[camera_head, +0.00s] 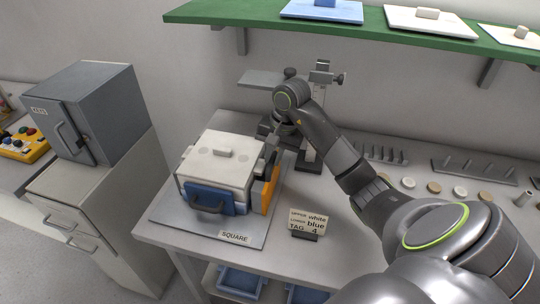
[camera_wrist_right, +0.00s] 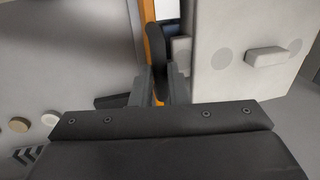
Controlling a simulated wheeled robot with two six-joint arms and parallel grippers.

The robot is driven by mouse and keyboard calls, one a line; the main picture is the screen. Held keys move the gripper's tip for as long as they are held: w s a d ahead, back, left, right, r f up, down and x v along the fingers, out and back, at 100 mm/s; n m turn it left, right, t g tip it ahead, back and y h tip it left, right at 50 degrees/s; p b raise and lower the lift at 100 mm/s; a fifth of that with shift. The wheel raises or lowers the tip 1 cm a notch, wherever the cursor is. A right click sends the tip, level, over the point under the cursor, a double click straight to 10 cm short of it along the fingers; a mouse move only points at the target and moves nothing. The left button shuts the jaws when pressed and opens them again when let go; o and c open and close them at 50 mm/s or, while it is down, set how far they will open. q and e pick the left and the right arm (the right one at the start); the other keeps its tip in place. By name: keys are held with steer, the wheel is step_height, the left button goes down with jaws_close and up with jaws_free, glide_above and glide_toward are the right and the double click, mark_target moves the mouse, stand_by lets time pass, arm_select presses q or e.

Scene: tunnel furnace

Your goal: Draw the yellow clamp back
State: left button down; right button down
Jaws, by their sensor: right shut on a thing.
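The yellow clamp (camera_head: 269,188) is an orange-yellow plate standing upright along the right side of the white furnace block (camera_head: 215,158). In the right wrist view the clamp (camera_wrist_right: 148,14) shows as a narrow strip beside the white block (camera_wrist_right: 230,50), with a dark handle (camera_wrist_right: 157,45) in front of it. My right gripper (camera_wrist_right: 160,88) has its two fingers on either side of this handle and is shut on it. In the head view the right gripper (camera_head: 271,150) is at the block's right rear, partly hidden by its own wrist. My left gripper is not in view.
A blue front piece (camera_head: 214,200) with a handle is on the block, which rests on a grey plate (camera_head: 190,229) marked SQUARE. A sign (camera_head: 307,221) stands to the right. A metal stand (camera_head: 318,110) is behind my wrist. A green shelf (camera_head: 380,32) hangs above.

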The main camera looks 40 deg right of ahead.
steer(key=s+d+b, duration=0.1)
steer(key=s+d, duration=0.1)
steer(key=s, duration=0.1)
steer(key=shift+d, duration=0.3)
steer(key=c, duration=1.9)
jaws_free()
steer(key=o, duration=0.5)
steer(key=shift+s+d, duration=0.2)
steer(key=shift+w+a, duration=0.1)
